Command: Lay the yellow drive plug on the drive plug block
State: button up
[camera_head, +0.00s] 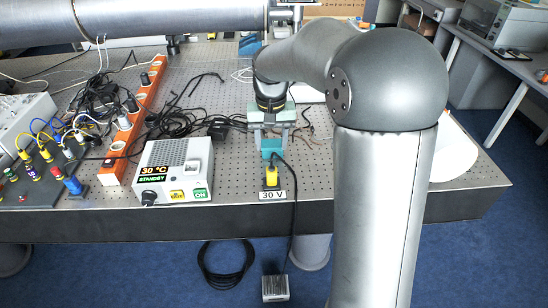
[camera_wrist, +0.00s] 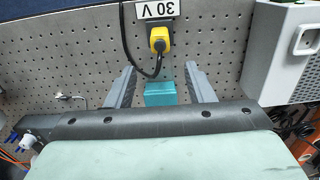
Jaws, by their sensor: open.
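The yellow drive plug (camera_head: 271,176) is at a dark socket near the table's front edge, just behind the 30 V label. A black cable runs from it. In the wrist view the plug (camera_wrist: 159,41) is beyond my fingertips, outside my grasp. A small teal block (camera_head: 271,148), apparently the drive plug block, is behind the plug. In the wrist view the teal block (camera_wrist: 159,93) shows between my fingers. My gripper (camera_wrist: 160,70) is open and points down over the block, with nothing held. Whether the fingers touch the block cannot be told.
A heater-like control box (camera_head: 176,172) reading 30 °C stands left of the plug. An orange socket strip (camera_head: 128,135) and tangled cables lie farther left. The 30 V label (camera_head: 272,195) is on the front edge. The perforated table (camera_head: 318,180) is bare right of the plug.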

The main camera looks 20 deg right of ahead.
jog(key=s+f+n, duration=0.2)
jog(key=s, duration=2.4)
jog(key=shift+s+f+t, duration=0.25)
jog(key=shift+f+t, duration=0.15)
jog(key=shift+a, duration=0.1)
